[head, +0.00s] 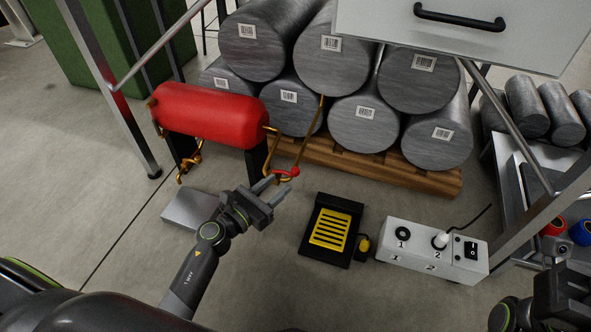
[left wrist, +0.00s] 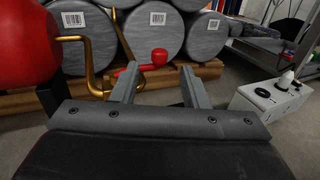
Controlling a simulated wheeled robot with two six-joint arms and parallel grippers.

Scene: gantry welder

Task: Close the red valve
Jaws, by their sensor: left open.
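The red valve handle (head: 290,172) sits on a brass pipe (head: 307,139) at the right end of the red tank (head: 210,114). In the left wrist view the handle (left wrist: 159,56) is a red knob with a short red lever beside it, seen between my fingers. My left gripper (head: 281,183) is open, with its fingertips close in front of the handle. Its two fingers (left wrist: 159,72) also show in the left wrist view, with nothing held. Whether they touch the valve I cannot tell. My right gripper (head: 562,298) is partly in view at the bottom right, its fingers unclear.
Grey metal cylinders (head: 362,122) lie stacked on a wooden pallet (head: 430,179) behind the valve. A black and yellow pedal (head: 331,230) and a white control box (head: 410,247) stand on the floor to the right. A white drawer (head: 470,35) overhangs the upper right.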

